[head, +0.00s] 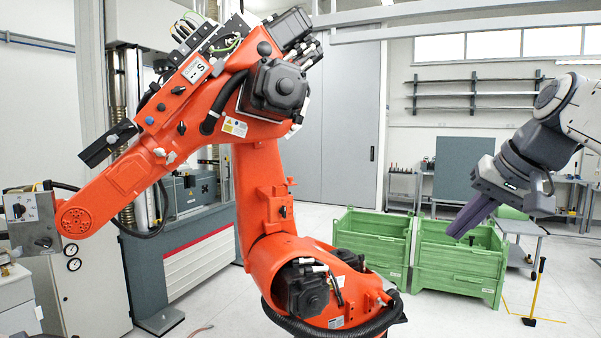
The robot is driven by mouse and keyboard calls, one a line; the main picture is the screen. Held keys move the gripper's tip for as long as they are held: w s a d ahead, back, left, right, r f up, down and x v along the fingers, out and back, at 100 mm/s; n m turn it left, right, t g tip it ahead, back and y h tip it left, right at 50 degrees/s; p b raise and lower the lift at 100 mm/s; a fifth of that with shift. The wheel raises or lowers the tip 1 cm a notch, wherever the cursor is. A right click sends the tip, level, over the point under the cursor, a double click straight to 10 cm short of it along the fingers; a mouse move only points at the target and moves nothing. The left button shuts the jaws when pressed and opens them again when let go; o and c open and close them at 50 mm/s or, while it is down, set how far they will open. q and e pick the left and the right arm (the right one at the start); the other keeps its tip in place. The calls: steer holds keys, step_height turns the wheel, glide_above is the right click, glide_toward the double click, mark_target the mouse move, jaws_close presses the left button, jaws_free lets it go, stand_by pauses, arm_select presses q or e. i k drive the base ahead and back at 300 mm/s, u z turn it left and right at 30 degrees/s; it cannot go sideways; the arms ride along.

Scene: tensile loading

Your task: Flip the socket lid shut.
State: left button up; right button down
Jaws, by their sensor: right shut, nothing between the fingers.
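I cannot make out a socket or its lid for certain anywhere in the head view. My right gripper (462,222) comes in from the right edge and points down and to the left. Its dark fingers are closed together with nothing between them. It appears in front of the green crates, in open air and touching nothing that I can see. My left gripper is not in view.
A large orange industrial arm (262,190) fills the middle left. Two green crates (458,272) stand on the floor behind, with a grey trolley (525,232) beside them. A testing machine stands at the left.

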mark_target(290, 179)
steer(key=i, duration=2.65)
steer(key=z, duration=0.85)
steer(key=i, duration=0.35)
steer(key=u, duration=1.7)
